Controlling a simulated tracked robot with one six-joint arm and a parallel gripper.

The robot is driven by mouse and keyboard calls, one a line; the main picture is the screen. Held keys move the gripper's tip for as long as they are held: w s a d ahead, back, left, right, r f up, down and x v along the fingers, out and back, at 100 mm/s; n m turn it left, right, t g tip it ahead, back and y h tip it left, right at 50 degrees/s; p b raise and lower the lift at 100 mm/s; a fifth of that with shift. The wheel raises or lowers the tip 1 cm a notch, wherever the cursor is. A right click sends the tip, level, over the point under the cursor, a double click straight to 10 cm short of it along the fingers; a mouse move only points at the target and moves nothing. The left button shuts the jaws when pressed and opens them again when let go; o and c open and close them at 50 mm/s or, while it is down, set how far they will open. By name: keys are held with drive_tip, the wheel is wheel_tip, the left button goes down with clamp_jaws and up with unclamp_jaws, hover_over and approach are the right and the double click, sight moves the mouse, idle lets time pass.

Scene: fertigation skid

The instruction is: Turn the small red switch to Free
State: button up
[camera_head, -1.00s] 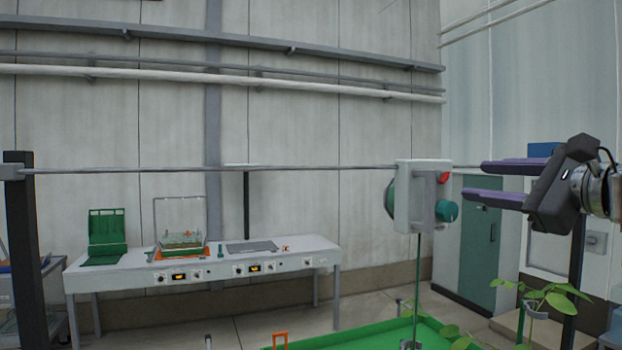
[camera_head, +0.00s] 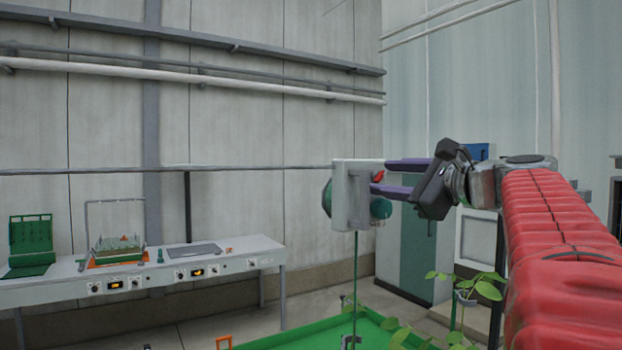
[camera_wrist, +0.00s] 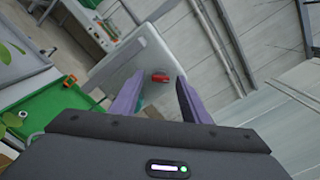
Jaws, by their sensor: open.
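A teal knob (camera_head: 381,208) sits below the switch on the same face. My gripper (camera_head: 381,176) is open, with its two purple fingers pointing at that face and partly covering the switch in the head view. In the wrist view the red switch (camera_wrist: 160,77) shows ahead, between the open fingertips (camera_wrist: 158,88). Whether the fingers touch it cannot be told. No lettering by the switch is readable.
A white bench (camera_head: 230,260) with several instruments stands at the left. A green tray (camera_head: 310,338) and leafy plants (camera_head: 468,287) lie below the box. A rail (camera_head: 100,172) runs left from the box. A green-and-grey cabinet (camera_head: 416,252) stands behind.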

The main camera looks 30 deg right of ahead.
drive_tip(key=c, duration=1.1)
drive_tip(key=shift+o, duration=0.2)
drive_tip(key=shift+a, duration=0.15)
drive_tip(key=shift+d+n, duration=0.2)
drive_tip(key=shift+n, duration=0.3)
drive_tip(key=n, duration=1.6)
drive_tip(key=shift+f+n, duration=0.3)
drive_tip(key=shift+n, duration=0.1)
